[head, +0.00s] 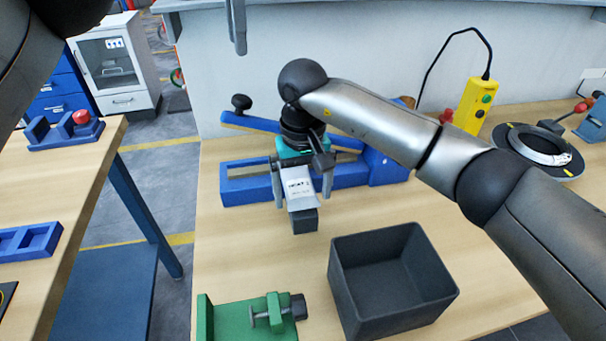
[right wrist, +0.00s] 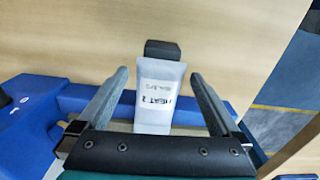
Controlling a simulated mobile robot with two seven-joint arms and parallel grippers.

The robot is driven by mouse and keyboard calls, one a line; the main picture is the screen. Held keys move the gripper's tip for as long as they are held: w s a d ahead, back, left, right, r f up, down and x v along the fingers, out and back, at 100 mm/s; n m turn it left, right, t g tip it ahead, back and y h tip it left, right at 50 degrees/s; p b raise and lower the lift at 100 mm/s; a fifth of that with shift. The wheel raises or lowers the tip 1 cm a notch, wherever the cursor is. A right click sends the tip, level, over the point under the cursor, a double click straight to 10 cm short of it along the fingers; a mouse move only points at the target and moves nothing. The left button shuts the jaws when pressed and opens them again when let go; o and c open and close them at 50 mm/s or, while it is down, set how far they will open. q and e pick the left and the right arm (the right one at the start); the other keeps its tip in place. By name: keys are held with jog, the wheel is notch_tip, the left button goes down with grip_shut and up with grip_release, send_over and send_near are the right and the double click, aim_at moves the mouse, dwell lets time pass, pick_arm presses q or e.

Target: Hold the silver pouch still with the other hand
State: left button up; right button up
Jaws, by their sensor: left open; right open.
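The silver pouch (head: 302,202) shows in the head view in front of the blue fixture, printed with dark lettering, its lower end by a small black block (head: 305,222). In the right wrist view the pouch (right wrist: 160,95) stands between my right gripper's fingers, with a gap on each side. My right gripper (head: 302,188) is open around the pouch; its fingers also show in the right wrist view (right wrist: 157,88). My left gripper (head: 237,28) shows only in part at the top of the head view, open and well away from the pouch.
A blue fixture (head: 245,190) lies behind the pouch. A dark open bin (head: 395,315) stands front right, and a green clamp (head: 230,322) front left. A yellow button box (head: 475,105) and a black ring (head: 540,150) are at the right. Bare tabletop (head: 240,255) lies front left of the pouch.

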jog(key=shift+f, duration=0.2)
jog(key=c, duration=1.2)
jog(key=shift+c, duration=0.2)
dwell(0.4)
